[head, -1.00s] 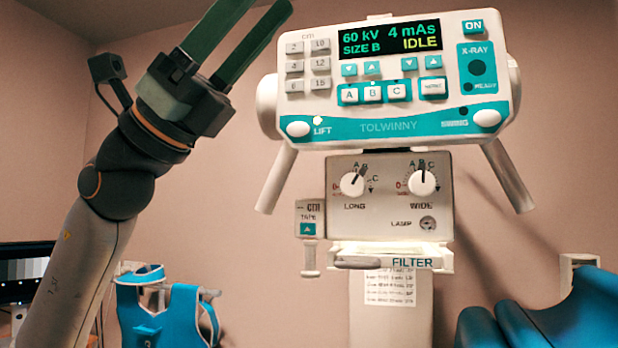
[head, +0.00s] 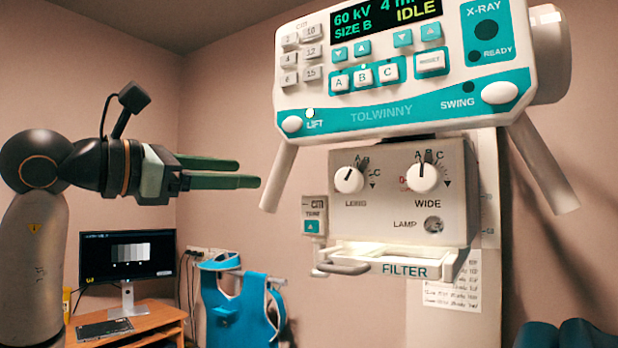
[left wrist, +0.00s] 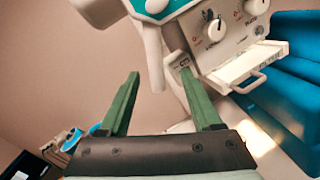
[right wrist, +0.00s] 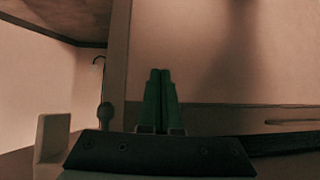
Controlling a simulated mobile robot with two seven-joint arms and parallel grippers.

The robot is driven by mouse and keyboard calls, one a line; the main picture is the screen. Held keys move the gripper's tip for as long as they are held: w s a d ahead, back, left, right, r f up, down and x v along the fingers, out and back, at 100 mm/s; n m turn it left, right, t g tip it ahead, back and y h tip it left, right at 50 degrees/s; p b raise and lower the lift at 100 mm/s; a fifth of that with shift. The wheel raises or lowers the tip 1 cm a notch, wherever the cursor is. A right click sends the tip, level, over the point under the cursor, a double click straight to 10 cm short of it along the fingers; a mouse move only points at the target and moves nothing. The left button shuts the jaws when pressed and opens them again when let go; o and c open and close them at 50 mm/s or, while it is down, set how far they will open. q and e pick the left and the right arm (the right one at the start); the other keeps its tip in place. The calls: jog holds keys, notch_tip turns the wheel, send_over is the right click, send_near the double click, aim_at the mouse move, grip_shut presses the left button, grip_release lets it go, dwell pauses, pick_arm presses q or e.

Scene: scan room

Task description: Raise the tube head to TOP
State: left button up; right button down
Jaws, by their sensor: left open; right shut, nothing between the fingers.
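The tube head (head: 400,195) hangs at the right of the head view. Its upper panel has a dark display reading 60 kV, SIZE B and IDLE, and a white LIFT button (head: 291,124) at lower left. A SWING button (head: 500,93) is at lower right. Two handles slant down beside the panel, the left handle (head: 280,177) nearer my left gripper (head: 258,172). That gripper is open and empty, its green fingers pointing right, close to the left handle. The left wrist view shows the fingers (left wrist: 160,100) apart, below the handle. My right gripper (right wrist: 160,75) is shut and empty, facing a wall.
A small TAPE box (head: 314,216) hangs left of the collimator dials. A filter tray (head: 400,262) with a handle sticks out below. A monitor (head: 128,256) stands on a wooden desk (head: 150,318). A blue apron (head: 238,305) hangs by the wall. Blue cushions (head: 570,335) are at lower right.

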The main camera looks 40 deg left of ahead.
pick_arm(q)
jog(key=w+p, duration=0.1)
jog(key=w, duration=1.1)
jog(key=shift+w+d+f+y+p, duration=0.15)
jog(key=shift+d+y+p, duration=0.15)
jog(key=shift+y, duration=0.1)
grip_shut()
dwell(0.9)
